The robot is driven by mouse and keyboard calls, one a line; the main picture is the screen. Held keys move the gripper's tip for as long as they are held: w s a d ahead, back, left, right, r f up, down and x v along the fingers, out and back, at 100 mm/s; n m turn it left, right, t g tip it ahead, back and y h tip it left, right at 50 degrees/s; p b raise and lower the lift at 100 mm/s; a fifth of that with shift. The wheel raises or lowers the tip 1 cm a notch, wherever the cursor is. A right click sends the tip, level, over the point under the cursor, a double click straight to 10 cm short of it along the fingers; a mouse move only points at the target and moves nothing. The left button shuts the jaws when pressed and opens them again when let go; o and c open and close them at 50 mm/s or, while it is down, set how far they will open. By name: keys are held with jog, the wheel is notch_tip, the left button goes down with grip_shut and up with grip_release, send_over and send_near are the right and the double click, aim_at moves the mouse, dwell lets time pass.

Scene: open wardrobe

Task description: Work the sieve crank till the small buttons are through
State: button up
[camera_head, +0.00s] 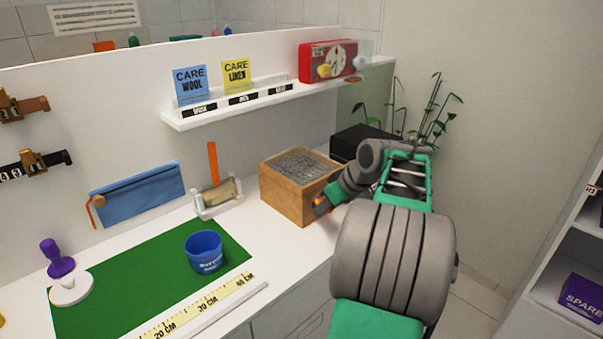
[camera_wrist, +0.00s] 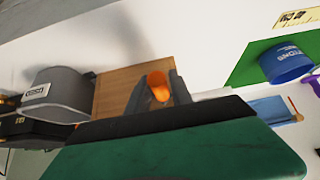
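The sieve is an open wooden box (camera_head: 285,192) with a grey, grainy-looking top (camera_head: 302,163), standing on the white counter. Its orange crank knob (camera_head: 320,202) is on the side facing my arm. In the wrist view the orange knob (camera_wrist: 158,86) sits between my two grey fingers (camera_wrist: 158,94), which look closed on it, with the wooden box side (camera_wrist: 118,88) behind. My arm covers part of the box's right side in the head view. Single buttons cannot be made out in the sieve. A blue cup with lettering (camera_head: 206,264) stands on the green mat (camera_head: 130,275).
A holder with an orange-handled tool (camera_head: 213,165) stands left of the sieve. A black box (camera_head: 352,142) is behind it, near a plant (camera_head: 432,105). A shelf (camera_head: 215,118) with cards and a red box (camera_head: 312,65) hangs above. A ruler (camera_head: 205,305) lies along the mat's front.

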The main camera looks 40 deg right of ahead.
jog(key=shift+a, duration=0.15)
jog(key=shift+r, duration=0.1)
jog(key=shift+d+r+p, duration=0.15)
jog(key=shift+d+p, duration=0.2)
jog(key=shift+p, duration=0.1)
jog(key=shift+o, duration=0.6)
jog(key=d+p, duration=0.2)
jog(key=d, duration=0.2)
jog(key=shift+w, duration=0.1)
jog(key=shift+d+f, duration=0.2)
jog(key=shift+c, duration=0.6)
jog(key=shift+a, duration=0.1)
